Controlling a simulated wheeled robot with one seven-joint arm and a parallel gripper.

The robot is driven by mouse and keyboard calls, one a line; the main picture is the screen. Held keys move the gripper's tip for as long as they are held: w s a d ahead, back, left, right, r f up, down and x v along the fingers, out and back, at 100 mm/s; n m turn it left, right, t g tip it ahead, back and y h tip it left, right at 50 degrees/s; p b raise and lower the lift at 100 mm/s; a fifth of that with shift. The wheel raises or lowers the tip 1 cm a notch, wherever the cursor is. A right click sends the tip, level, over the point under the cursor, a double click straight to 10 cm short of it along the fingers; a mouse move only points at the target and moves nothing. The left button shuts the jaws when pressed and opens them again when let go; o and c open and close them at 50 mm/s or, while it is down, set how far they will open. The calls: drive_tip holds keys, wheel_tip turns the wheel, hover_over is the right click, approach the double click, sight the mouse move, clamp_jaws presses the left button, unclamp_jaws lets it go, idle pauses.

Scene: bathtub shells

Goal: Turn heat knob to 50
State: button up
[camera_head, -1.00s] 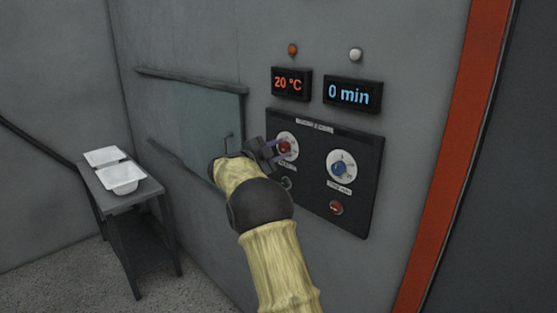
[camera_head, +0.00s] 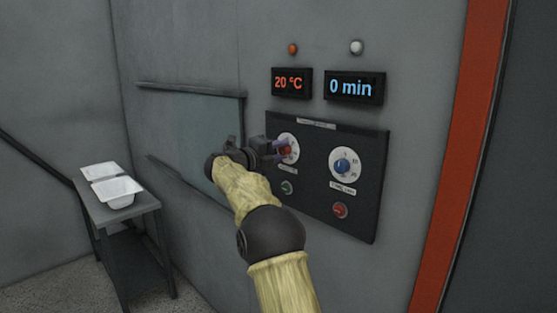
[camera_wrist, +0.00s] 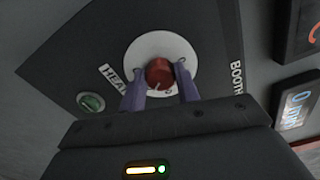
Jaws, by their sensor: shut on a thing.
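The red heat knob (camera_wrist: 159,74) sits on a round white dial (camera_wrist: 184,52) marked HEAT on the dark control panel (camera_head: 320,215). In the head view the knob (camera_head: 287,151) is partly hidden by my gripper (camera_head: 282,149). My gripper (camera_wrist: 159,84) is shut on the knob, with one purple finger on each side of it in the wrist view. The temperature display (camera_head: 291,83) reads 20 °C.
The blue time knob (camera_head: 342,167) is right of the heat knob. A green button (camera_head: 287,187) and a red button (camera_head: 340,210) sit below. The time display (camera_head: 353,88) reads 0 min. A side table (camera_head: 150,207) with white trays (camera_head: 117,190) stands at left.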

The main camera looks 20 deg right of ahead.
drive_tip(key=shift+f+m+b, duration=0.25)
drive_tip(key=shift+m+b, duration=0.1)
drive_tip(key=shift+m, duration=0.25)
drive_tip(key=o, duration=1)
drive_tip(key=shift+r, duration=0.15)
drive_tip(key=shift+a, duration=0.1)
drive_tip(key=b+v, duration=0.1)
drive_tip(key=v, duration=1.6)
drive_tip(key=shift+s+a+b, duration=0.1)
drive_tip(key=shift+a+b, duration=0.05)
drive_tip(key=shift+b, duration=0.25)
drive_tip(key=shift+r, duration=0.1)
